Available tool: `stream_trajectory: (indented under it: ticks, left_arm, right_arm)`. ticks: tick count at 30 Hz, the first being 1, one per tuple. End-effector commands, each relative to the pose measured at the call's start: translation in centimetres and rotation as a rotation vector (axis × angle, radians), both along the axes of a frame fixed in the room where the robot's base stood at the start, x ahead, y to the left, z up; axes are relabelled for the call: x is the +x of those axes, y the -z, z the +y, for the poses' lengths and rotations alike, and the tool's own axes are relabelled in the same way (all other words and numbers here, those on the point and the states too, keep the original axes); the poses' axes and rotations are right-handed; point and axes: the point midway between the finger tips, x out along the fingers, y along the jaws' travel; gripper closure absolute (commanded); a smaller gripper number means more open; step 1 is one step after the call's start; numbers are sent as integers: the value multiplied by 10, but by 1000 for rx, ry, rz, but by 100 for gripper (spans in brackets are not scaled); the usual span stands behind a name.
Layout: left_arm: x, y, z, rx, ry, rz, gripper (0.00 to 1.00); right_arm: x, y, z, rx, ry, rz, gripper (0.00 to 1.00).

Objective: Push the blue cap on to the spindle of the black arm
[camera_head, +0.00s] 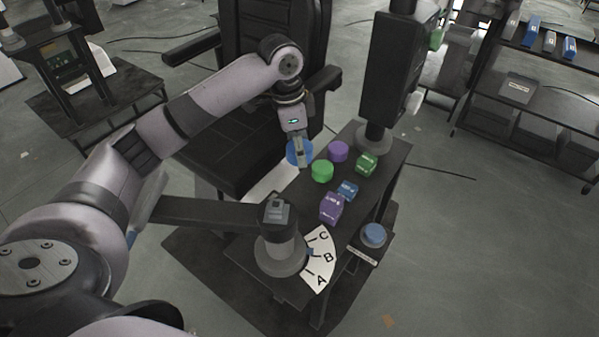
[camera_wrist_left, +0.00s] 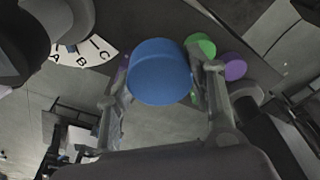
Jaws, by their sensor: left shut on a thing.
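My left gripper (camera_head: 299,150) is shut on the blue cap (camera_head: 294,157) and holds it near the left edge of the small dark table. In the left wrist view the blue cap (camera_wrist_left: 160,75) sits between the two fingers. The black arm (camera_head: 205,212) reaches left from a round grey post (camera_head: 281,245) on the near part of the table. A small grey block (camera_head: 277,209) tops that post; I cannot tell whether it is the spindle. The cap is apart from the post. My right gripper is not in view.
A fan dial (camera_head: 318,261) lettered A, B, C lies beside the post. Green (camera_head: 322,171) and purple (camera_head: 338,151) caps and several labelled blocks (camera_head: 332,207) stand on the table. A blue disc (camera_head: 374,234) sits on a side shelf. A black column (camera_head: 390,80) rises at the back; a black chair (camera_head: 262,125) stands left.

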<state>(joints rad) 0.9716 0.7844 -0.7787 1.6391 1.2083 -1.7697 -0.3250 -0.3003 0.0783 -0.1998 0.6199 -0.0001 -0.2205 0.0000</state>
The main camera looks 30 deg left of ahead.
Motion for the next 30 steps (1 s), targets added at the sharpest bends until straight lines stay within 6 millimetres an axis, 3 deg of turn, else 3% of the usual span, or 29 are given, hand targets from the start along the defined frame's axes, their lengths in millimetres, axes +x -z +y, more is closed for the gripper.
stream_trajectory:
  ticks: [6, 15, 21, 30]
  left_arm:
    - [1, -36, -1, -2, 0, -1, 80]
    - [0, -61, -1, -1, 0, 2, 80]
    - [0, -70, -1, -2, 0, 1, 80]
    - [0, -67, -1, -1, 0, 0, 80]
  right_arm:
    - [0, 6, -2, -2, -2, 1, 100]
    - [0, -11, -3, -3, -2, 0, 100]
    - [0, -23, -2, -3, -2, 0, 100]
    - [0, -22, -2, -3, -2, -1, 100]
